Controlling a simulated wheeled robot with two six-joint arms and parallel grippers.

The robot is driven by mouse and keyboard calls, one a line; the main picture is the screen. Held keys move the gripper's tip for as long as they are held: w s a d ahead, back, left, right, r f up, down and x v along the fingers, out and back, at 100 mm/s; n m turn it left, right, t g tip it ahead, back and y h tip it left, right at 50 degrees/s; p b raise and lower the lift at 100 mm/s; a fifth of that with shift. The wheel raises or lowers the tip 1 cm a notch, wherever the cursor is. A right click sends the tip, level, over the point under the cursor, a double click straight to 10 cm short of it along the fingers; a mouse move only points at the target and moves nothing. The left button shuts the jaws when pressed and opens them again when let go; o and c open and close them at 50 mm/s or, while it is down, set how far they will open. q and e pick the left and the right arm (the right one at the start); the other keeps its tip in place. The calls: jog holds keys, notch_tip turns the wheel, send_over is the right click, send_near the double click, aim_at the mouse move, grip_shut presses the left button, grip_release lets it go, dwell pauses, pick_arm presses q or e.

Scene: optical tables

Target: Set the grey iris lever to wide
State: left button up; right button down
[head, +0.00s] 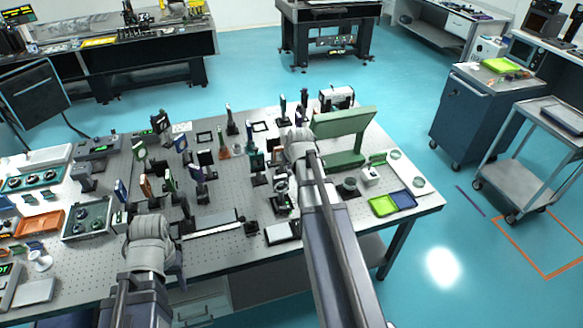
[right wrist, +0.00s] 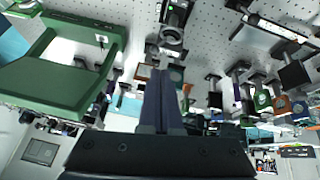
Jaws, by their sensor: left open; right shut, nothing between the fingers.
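A small dark ring-shaped mount (head: 281,186) stands on the optical table, just left of my right forearm in the head view. It may be the iris; I cannot make out a grey lever on it. A round ring-like part (right wrist: 172,36) shows above my fingertips in the right wrist view; I cannot tell if it is the same mount. My right gripper (right wrist: 161,72) is shut and empty, its dark fingers together, apart from the mounts as far as I can see. My left gripper (head: 176,272) is open, low at the table's front edge, mostly hidden by its wrist.
The perforated optical table (head: 225,262) carries several posts and optics close together. A green stand (head: 342,138) is beside my right wrist and looms large in the right wrist view (right wrist: 62,75). Green and blue trays (head: 392,203) lie at the right front.

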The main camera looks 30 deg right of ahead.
aim_at(289, 174)
jog(key=b+x, duration=0.2)
jog(key=x, duration=0.1)
jog(key=b+x, duration=0.3)
jog(key=x, duration=0.1)
jog(key=b+x, duration=0.3)
jog(key=shift+w+d+f, duration=0.1)
jog(key=shift+w+d, duration=0.05)
jog(key=shift+d, duration=0.2)
jog(key=shift+d+f, duration=0.1)
jog(key=shift+d+f+b, duration=0.3)
jog(key=shift+d+b, duration=0.05)
jog(key=shift+d, duration=0.6)
jog(key=shift+a, duration=0.15)
